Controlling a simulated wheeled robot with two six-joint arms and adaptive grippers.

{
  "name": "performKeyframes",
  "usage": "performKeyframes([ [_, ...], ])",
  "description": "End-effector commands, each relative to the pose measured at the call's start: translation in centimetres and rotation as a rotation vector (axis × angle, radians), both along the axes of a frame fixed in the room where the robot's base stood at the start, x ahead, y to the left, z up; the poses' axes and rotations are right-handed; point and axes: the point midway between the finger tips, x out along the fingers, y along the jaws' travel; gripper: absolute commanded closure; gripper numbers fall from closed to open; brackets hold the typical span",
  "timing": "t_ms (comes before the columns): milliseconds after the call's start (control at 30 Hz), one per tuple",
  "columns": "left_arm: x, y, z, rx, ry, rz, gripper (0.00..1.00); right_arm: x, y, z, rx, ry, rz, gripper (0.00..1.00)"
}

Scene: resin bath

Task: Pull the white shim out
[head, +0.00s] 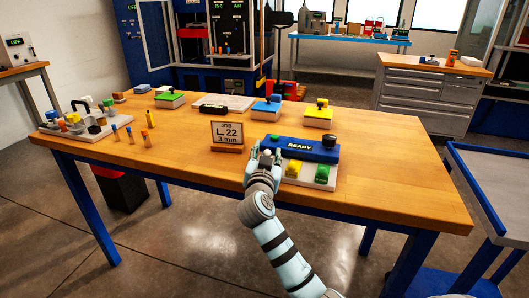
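The fixture stands near the table's front edge. It has a blue block (306,148) marked READY, with a dark knob on top, on a pale base (307,182). A yellow shim tab (292,169) and a green shim tab (322,174) stick out at its front. My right gripper (266,155) is at the left front of the fixture, its fingers spread apart. A small pale piece between the fingers looks like the white shim's tab; the gripper hides most of it, and contact cannot be told. My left gripper is not in view.
A JOB L.22 3 mm sign (228,134) stands left of the fixture. A pale tray (87,124) with several small parts is at the far left. Blocks with green, blue and yellow tops stand along the back. The wooden table (400,170) is clear at right.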

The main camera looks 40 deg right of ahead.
Motion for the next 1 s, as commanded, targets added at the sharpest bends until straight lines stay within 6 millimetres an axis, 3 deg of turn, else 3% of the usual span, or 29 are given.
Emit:
performKeyframes([
  [167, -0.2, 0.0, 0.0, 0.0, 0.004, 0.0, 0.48, -0.1, -0.1, 0.0, 0.0, 0.0, -0.001, 0.64],
  [400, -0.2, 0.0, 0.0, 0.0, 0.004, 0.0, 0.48, 0.0, 0.1, 0.0, 0.0, 0.0, 0.001, 1.0],
  [600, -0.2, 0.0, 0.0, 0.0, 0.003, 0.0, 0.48, 0.0, 0.2, 0.0, 0.001, 0.0, 0.003, 1.0],
  [833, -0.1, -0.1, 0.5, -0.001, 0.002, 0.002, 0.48, -1.7, 2.9, 0.0, 0.003, -0.002, 0.007, 1.0],
  [1000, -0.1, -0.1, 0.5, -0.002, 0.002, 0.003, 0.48, -2.2, 3.4, 0.0, 0.001, -0.001, 0.004, 1.0],
])
